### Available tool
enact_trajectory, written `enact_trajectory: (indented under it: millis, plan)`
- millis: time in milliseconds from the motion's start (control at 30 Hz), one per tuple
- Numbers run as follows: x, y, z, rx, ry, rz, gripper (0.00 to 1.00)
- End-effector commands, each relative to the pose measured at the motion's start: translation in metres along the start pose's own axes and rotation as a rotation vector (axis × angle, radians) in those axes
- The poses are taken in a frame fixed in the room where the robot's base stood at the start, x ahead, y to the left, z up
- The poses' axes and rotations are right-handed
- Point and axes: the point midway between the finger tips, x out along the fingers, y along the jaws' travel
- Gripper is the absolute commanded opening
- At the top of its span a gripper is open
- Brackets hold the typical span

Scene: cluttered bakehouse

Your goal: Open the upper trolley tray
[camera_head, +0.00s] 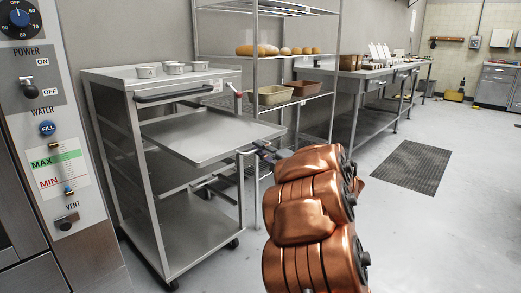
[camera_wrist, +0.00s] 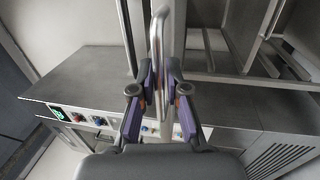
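The trolley (camera_head: 160,232) is a grey metal cart at the left in the head view. Its upper tray (camera_head: 205,138) is a flat metal sheet that sticks out to the right past the trolley's posts. My gripper (camera_head: 264,152) is at the outer right edge of this tray, partly hidden behind my copper arm. In the wrist view, a shiny metal handle bar (camera_wrist: 158,38) runs between the two purple-padded fingers of my gripper (camera_wrist: 161,84). The fingers look closed on the bar from both sides, though the exact contact is small in view.
Several small tins (camera_head: 172,68) stand on the trolley top. A control panel (camera_head: 48,130) is close at the left. A rack (camera_head: 300,100) with bread and pans stands behind the trolley. A long steel table (camera_head: 360,78) is farther back. The floor by the dark mat (camera_head: 412,166) is clear.

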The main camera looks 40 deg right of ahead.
Motion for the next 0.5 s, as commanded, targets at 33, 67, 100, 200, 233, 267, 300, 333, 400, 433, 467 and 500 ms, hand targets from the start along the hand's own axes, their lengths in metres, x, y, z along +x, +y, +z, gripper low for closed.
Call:
enact_trajectory:
  millis: [33, 67, 100, 200, 233, 267, 300, 333, 400, 433, 467, 500]
  plan:
    - [0.0003, 0.0000, -0.0005, 0.000, 0.002, 0.000, 0.22]
    - [0.0004, 0.0002, -0.0008, 0.000, 0.002, 0.000, 0.25]
    - [0.0005, 0.0002, -0.0010, 0.000, 0.003, 0.000, 0.29]
    - [0.0005, 0.0002, -0.0012, -0.001, 0.004, 0.000, 0.35]
    - [0.0006, 0.0003, -0.0013, -0.001, 0.004, 0.000, 0.35]
    - [0.0005, 0.0003, -0.0013, -0.001, 0.004, 0.000, 0.35]
    - [0.0004, 0.0003, -0.0012, -0.001, 0.004, 0.000, 0.35]
    - [0.0004, 0.0004, -0.0012, -0.001, 0.004, 0.000, 0.35]
    - [0.0002, 0.0005, -0.0011, -0.001, 0.004, 0.000, 0.35]
    - [0.0000, 0.0005, -0.0010, -0.001, 0.004, 0.000, 0.35]
    - [-0.0009, 0.0005, -0.0003, -0.001, 0.003, 0.000, 0.35]
    - [-0.0024, 0.0006, 0.0000, -0.002, 0.002, 0.000, 0.35]
